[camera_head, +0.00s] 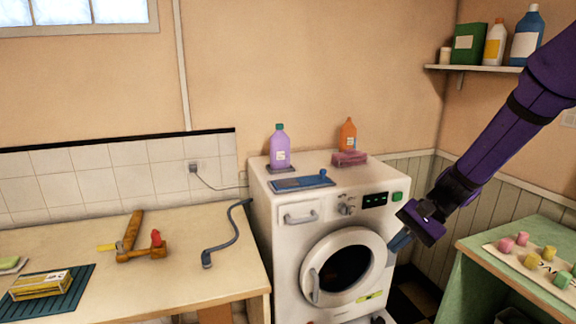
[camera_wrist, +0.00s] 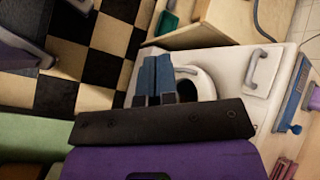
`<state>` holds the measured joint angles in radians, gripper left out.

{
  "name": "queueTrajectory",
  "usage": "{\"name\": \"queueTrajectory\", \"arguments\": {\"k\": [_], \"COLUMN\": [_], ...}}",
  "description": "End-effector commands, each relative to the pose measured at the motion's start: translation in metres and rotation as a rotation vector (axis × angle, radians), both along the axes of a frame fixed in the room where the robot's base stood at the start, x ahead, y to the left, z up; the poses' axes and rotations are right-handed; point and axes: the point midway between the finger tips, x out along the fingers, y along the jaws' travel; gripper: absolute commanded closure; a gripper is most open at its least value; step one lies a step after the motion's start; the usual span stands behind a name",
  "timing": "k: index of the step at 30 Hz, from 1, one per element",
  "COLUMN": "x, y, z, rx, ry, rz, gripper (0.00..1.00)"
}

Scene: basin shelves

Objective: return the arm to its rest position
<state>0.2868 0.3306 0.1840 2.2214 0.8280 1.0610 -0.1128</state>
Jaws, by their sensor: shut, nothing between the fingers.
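My purple arm reaches in from the upper right of the head view. My gripper (camera_head: 398,243) is in front of the right side of the washing machine (camera_head: 284,240), near its round door. In the wrist view my gripper's two blue fingers (camera_wrist: 154,72) lie side by side, shut, with nothing between them. The washing machine (camera_wrist: 228,75) shows behind and beside them. From the head view I cannot tell whether the fingertips touch the machine.
A green table (camera_head: 530,285) with pink and yellow blocks stands at the right. A wooden counter (camera_head: 185,275) with a hammer-like tool and a grey hose is at the left. Bottles stand on the machine. A shelf (camera_head: 480,68) is at upper right. Checkered floor (camera_wrist: 100,45) shows between.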

Motion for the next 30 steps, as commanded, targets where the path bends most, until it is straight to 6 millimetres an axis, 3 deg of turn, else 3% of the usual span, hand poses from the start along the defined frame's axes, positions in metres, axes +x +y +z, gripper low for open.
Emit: {"name": "queueTrajectory", "arguments": {"k": [3, 12, 30], "x": [-0.02, -0.072, -0.182], "y": [-0.001, -0.011, -0.045], "z": [0.027, 0.082, 0.161], "rx": [-0.084, -0.294, -0.686], "ry": [-0.072, -0.25, -0.634], "rz": [0.06, 0.188, 0.348], "gripper": [1.0, 1.0, 1.0]}}
